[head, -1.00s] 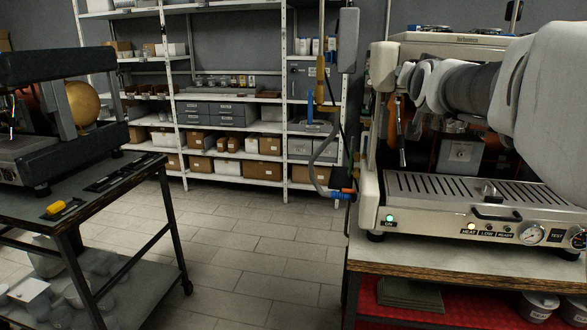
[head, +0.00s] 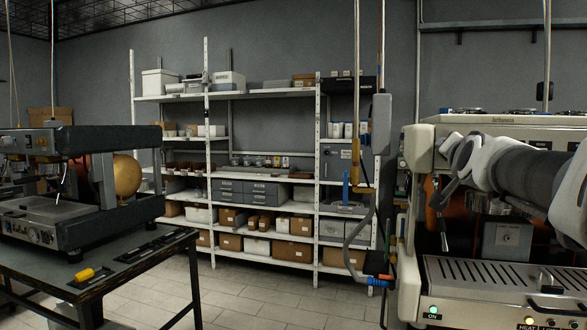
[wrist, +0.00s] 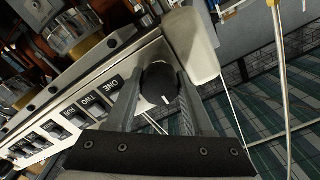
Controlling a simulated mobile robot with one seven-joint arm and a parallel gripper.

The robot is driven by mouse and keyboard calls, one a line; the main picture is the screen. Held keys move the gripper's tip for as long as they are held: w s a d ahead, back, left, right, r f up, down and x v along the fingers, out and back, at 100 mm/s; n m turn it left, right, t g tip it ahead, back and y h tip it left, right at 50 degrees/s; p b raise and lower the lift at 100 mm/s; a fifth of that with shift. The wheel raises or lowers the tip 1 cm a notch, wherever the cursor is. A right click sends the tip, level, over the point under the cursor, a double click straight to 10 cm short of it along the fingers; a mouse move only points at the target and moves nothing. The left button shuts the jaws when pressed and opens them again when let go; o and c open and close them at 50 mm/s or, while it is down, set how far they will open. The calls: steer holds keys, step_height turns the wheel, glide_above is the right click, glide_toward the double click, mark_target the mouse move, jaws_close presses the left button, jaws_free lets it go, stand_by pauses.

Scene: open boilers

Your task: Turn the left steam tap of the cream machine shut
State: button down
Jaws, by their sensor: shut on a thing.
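The cream machine (head: 500,130) stands at the right in the head view. My arm reaches in from the right to its upper left front. The left steam tap is a black round knob (wrist: 159,80) with a short white mark, on the pale panel (wrist: 75,110) in the wrist view. My gripper (wrist: 160,92) has a finger on each side of the knob and is shut on it. In the head view my gripper (head: 447,190) is small and dark, and the knob cannot be made out there. A steam wand (head: 443,235) hangs just below it.
Buttons with labels (wrist: 82,107) line the panel beside the knob. A pale corner post (wrist: 192,45) stands close to the fingers. In the head view a dark machine (head: 75,180) sits on a table at the left, and shelves (head: 265,175) stand behind clear floor.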

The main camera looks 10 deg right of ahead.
steer(key=shift+s+d+r, duration=0.25)
steer(key=shift+s+r, duration=0.05)
steer(key=shift+r, duration=0.25)
steer(key=c, duration=0.7)
jaws_free()
steer(key=shift+c, duration=0.2)
steer(key=o, duration=0.5)
steer(key=shift+s, duration=0.2)
steer(key=shift+c, duration=0.2)
steer(key=shift+w+a+f, duration=0.15)
steer(key=shift+w+f, duration=0.05)
steer(key=shift+f, duration=0.05)
steer(key=shift+s+a+f, duration=0.1)
steer(key=shift+s+a, duration=0.05)
